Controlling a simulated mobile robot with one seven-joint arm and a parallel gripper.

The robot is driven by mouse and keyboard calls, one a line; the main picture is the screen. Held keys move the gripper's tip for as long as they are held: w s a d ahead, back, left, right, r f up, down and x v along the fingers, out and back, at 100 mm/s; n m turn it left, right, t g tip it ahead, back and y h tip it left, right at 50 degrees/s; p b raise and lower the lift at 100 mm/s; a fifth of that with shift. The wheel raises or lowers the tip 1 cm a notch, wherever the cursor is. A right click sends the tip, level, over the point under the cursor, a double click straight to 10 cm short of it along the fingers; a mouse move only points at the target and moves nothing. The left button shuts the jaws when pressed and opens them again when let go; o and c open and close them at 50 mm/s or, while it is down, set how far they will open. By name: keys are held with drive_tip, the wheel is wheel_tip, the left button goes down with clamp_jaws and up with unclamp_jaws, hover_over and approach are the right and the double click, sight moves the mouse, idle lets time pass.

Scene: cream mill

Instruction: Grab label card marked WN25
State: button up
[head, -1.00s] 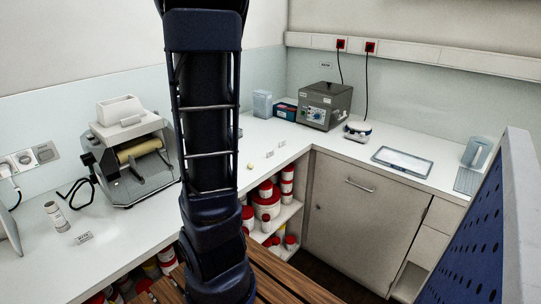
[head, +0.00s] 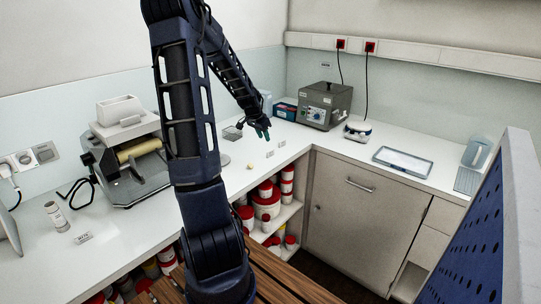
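Small white label cards stand on the white counter. One card (head: 83,238) is at the front left beside a white tube. Two more cards, a nearer one (head: 270,154) and a farther one (head: 282,144), are near the counter's inner corner. The print is too small to read, so I cannot tell which is marked WN25. My gripper (head: 262,130) hangs over the counter near the back corner, above and slightly left of these two cards. It looks apart from them. Its fingers are too small and dark to tell whether they are open.
A three-roll mill (head: 128,158) stands at the left. A grey control box (head: 326,105), a small white-topped device (head: 357,130) and a framed tray (head: 402,161) are along the back counter. A small yellowish lump (head: 250,166) lies near the counter edge. A blue perforated panel (head: 485,235) fills the right foreground.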

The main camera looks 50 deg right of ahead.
hover_over(270, 154)
drive_tip(key=a, duration=0.2)
drive_tip(key=f, duration=0.5)
drive_tip(key=shift+w+d, duration=0.15)
drive_tip(key=shift+w, duration=0.05)
drive_tip(key=shift+x, duration=2.75)
clamp_jaws()
